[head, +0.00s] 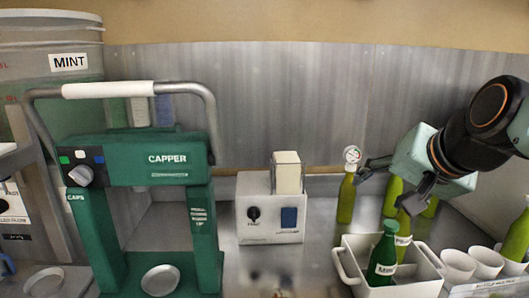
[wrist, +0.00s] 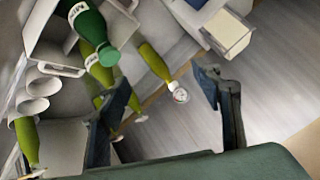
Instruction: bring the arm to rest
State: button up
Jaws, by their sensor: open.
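My gripper (head: 388,184) is at the right in the head view, raised above the counter, with its two fingers spread apart and nothing between them. The fingers also show apart in the wrist view (wrist: 166,88). An olive-green bottle (head: 346,202) with a round gauge (head: 352,154) on top stands just left of the fingers in the head view. In the wrist view the gauge (wrist: 181,95) appears between the fingers, but the bottle seems farther off than they are. Whether a finger touches the gauge I cannot tell.
A white caddy (head: 346,262) holds a dark green bottle (head: 384,258) and a lighter one, below my gripper. More green bottles (head: 392,196) stand behind it. White cups (head: 457,263) are at right. A white switch box (head: 253,222) and green capper (head: 135,160) stand left.

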jog(key=s+a+f+n+g+p, duration=0.1)
jog(key=s+a+f+n+g, duration=0.2)
jog(key=s+f, duration=0.35)
jog(key=s+a+f+n+g, duration=0.1)
jog(key=s+a+f+n, duration=0.1)
jog(key=s+a+f, duration=0.4)
notch_tip(320, 180, up, 14)
jog(key=s+h+p, duration=0.1)
jog(key=s+p, duration=0.1)
jog(key=p, duration=1.4)
jog(key=shift+d+r+n, duration=0.25)
jog(key=shift+d+n, duration=0.05)
